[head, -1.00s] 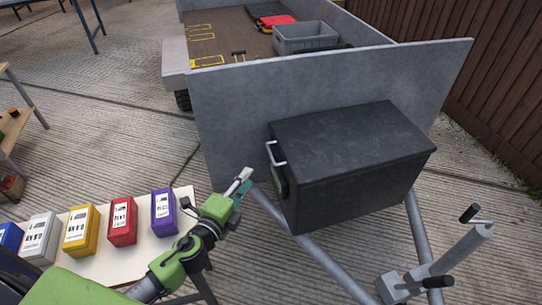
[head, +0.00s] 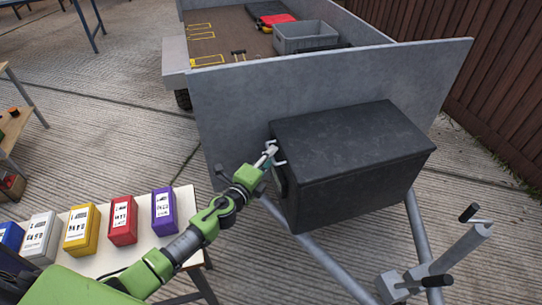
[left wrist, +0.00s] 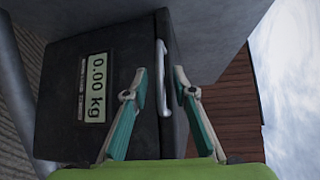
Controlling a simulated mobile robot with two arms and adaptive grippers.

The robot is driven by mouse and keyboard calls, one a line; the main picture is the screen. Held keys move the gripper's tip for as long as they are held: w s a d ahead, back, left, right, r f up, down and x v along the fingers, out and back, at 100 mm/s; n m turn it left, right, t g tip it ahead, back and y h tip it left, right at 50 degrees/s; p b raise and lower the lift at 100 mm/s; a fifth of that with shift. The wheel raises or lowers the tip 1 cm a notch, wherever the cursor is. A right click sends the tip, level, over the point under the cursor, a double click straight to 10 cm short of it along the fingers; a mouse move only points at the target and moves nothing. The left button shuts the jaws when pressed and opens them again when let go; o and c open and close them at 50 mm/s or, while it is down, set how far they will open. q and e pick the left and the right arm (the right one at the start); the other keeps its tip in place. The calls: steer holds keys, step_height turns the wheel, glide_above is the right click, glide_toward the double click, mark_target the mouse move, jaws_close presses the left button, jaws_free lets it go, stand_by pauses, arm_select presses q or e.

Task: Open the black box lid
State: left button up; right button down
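The black box (head: 350,150) sits on the trailer's front frame with its lid (head: 350,135) down. A light metal handle (head: 275,152) is on its left end. In the left wrist view the box end (left wrist: 70,130) carries a display (left wrist: 95,87) reading 0.00 kg, and the handle (left wrist: 162,75) runs along the edge near the lid. My left gripper (head: 270,153) is at the handle. In the left wrist view its teal fingers (left wrist: 160,83) are apart, with the handle between them, close to the left finger; contact is unclear. My right gripper is not in view.
The grey trailer wall (head: 230,110) stands right behind the box. A jockey wheel post (head: 450,260) is at the lower right. A table (head: 165,245) with several coloured boxes is at the left. A grey crate (head: 305,38) is in the trailer.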

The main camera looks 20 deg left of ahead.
arm_select(q)
steer(key=shift+w+d, duration=0.1)
steer(key=shift+w, duration=0.5)
jaws_close()
